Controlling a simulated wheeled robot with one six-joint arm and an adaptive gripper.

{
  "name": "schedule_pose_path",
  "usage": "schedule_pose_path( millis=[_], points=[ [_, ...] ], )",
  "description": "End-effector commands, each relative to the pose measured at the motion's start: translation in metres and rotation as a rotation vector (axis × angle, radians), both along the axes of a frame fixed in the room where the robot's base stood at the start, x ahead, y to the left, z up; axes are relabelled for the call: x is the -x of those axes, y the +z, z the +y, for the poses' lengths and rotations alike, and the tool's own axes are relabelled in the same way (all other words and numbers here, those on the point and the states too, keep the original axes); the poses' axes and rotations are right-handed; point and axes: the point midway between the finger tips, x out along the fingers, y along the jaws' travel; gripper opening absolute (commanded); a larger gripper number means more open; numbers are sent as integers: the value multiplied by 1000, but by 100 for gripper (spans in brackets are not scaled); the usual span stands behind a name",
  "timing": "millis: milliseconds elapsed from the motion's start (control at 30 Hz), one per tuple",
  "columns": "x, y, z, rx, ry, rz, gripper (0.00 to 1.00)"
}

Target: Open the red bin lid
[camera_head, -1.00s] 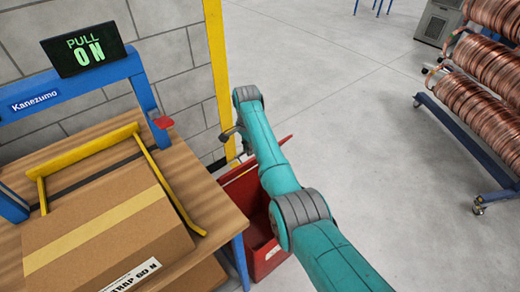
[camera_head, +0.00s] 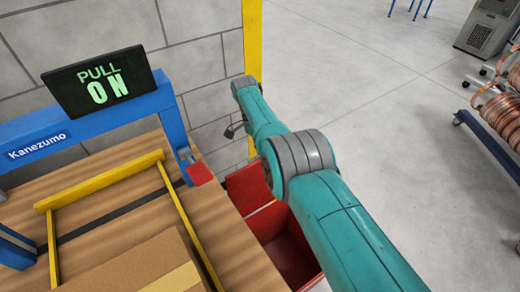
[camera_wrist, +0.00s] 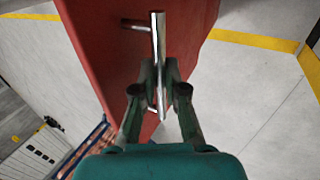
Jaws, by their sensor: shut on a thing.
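The red bin (camera_head: 290,250) stands on the floor just right of the wooden table, partly behind my arm. Its inside shows, and its red lid (camera_head: 250,188) is raised at the back, toward the wall. In the wrist view the red lid (camera_wrist: 110,45) fills the upper left, with a metal bar handle (camera_wrist: 157,25) on it. My gripper (camera_wrist: 162,72) is shut on this handle, one finger on each side. In the head view my gripper (camera_head: 234,130) is small and mostly hidden behind my arm.
The table holds a cardboard box (camera_head: 135,265), a yellow frame (camera_head: 105,180) and a blue arch with a "PULL ON" display (camera_head: 100,82). A yellow post (camera_head: 252,60) and block wall stand behind the bin. Open floor (camera_head: 370,100) lies right, with a copper coil rack (camera_head: 500,110) beyond.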

Motion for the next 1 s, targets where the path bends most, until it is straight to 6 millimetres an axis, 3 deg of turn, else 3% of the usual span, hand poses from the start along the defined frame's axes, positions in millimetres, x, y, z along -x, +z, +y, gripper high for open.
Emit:
schedule_pose_path(
  millis=[533, 567, 633, 1000],
  points=[
    [4, -1, -3, 9, 0, 14, 0],
    [4, -1, -3, 9, 0, 14, 19],
    [3, -1, -3, 9, 0, 13, 36],
    [2, 0, -3, 9, -1, 11, 37]
  ],
)
